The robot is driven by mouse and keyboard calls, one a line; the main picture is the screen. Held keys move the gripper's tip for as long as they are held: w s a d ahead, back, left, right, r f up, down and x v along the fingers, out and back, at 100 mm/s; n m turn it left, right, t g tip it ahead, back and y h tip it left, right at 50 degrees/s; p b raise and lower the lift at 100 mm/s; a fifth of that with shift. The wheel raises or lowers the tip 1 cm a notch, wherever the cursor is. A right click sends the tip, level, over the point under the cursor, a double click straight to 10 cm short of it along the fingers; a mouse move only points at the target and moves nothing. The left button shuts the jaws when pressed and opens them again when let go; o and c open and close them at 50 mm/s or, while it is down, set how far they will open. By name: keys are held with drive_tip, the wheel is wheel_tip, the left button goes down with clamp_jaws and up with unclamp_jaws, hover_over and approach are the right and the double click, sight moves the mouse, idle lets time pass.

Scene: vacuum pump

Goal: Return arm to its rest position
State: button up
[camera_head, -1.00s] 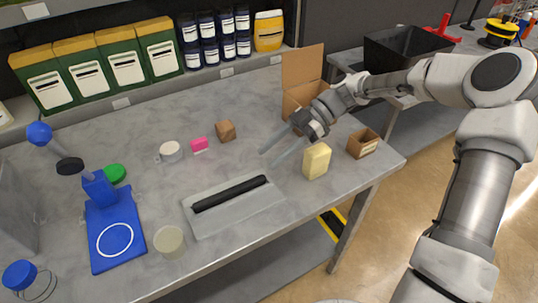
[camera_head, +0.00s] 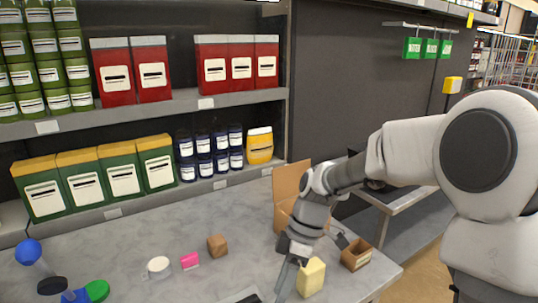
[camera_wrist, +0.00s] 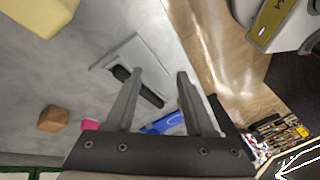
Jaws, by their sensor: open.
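My gripper (camera_head: 291,280) hangs over the right part of the grey workbench (camera_head: 130,262), fingers downward. It also shows in the wrist view (camera_wrist: 160,74), with its two fingers apart and nothing between them. My arm reaches in from the right, bent at the elbow. A pale yellow block (camera_head: 312,278) stands on the bench just right of the fingers in the head view; whether they touch is unclear there. In the wrist view the yellow block (camera_wrist: 40,14) lies well away at the top left.
A brown block (camera_head: 217,246), a pink block (camera_head: 190,261) and a white cup (camera_head: 159,267) are left. Stocked shelves (camera_head: 150,112) rise behind the bench.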

drive_tip(key=s+d+r+m+t+h+p, duration=0.1)
drive_tip(key=s+d+r+m+t+h, duration=0.2)
drive_tip(key=s+d+r+m+t, duration=0.5)
drive_tip(key=s+d+r+m, duration=0.3)
drive_tip(key=s+r+m, duration=0.1)
drive_tip(key=m, duration=0.5)
drive_tip(key=shift+s+d+r+t+h, duration=0.3)
drive_tip(key=shift+r+t, duration=0.1)
drive_tip(key=shift+r, duration=0.5)
